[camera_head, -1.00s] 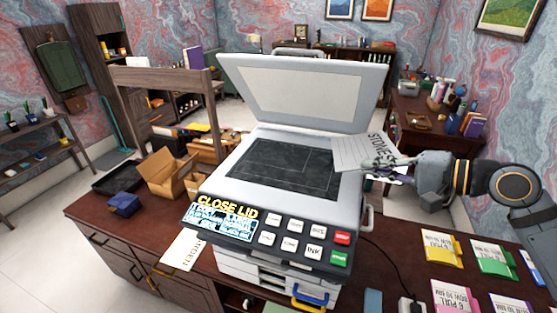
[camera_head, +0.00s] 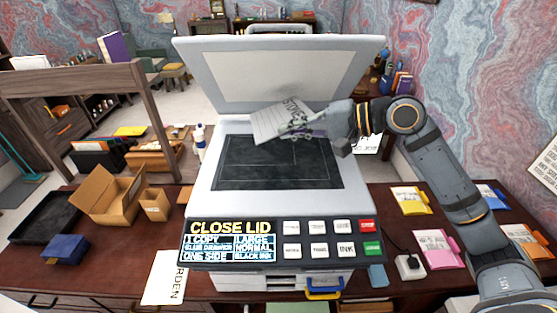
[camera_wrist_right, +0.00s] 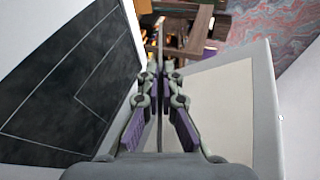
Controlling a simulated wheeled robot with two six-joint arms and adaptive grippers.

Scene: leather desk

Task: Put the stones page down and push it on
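The stones page (camera_head: 277,121) is a white sheet with "STONES" printed on it, held tilted above the back part of the copier's dark glass (camera_head: 280,165). My right gripper (camera_head: 318,127) is shut on its right edge. In the right wrist view the page (camera_wrist_right: 160,70) is edge-on between the purple-padded fingers (camera_wrist_right: 160,105). The copier lid (camera_head: 280,72) stands open behind the page. The copier's display (camera_head: 230,241) reads "CLOSE LID", with a panel of white buttons, a red one (camera_head: 367,226) and a green one (camera_head: 372,248) beside it. My left gripper is out of view.
A page ending in "RDEN" (camera_head: 165,278) lies on the desk at the front left. Cardboard boxes (camera_head: 108,195), a blue box (camera_head: 66,249) and a black tray (camera_head: 42,222) stand left of the copier. Yellow (camera_head: 410,200) and pink (camera_head: 438,248) folders lie to the right.

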